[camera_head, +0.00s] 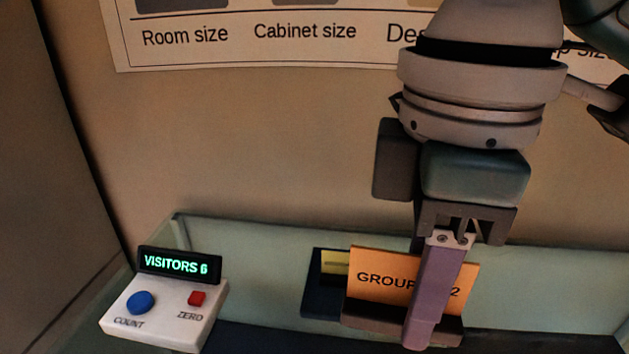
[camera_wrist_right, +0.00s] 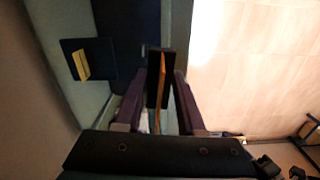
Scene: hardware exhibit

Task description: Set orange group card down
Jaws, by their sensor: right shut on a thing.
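The orange group card (camera_head: 377,272) reads "GROUP" with a 2 at its right end and stands upright in a dark base (camera_head: 372,317). My right gripper (camera_head: 425,335) comes down from above in the head view, with a purple finger crossing the front of the card and hiding part of its text. In the right wrist view the card shows edge-on as a thin orange strip (camera_wrist_right: 158,112) with its dark base (camera_wrist_right: 153,75), between the two purple fingers of the right gripper (camera_wrist_right: 160,95), which is shut on it. I cannot tell whether the base touches the surface below. My left gripper is not in view.
A white counter box (camera_head: 165,318) with a blue button, a red button and a display reading "VISITORS 6" stands at left. A dark holder with a yellow piece (camera_head: 334,262) sits just behind the card's left.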

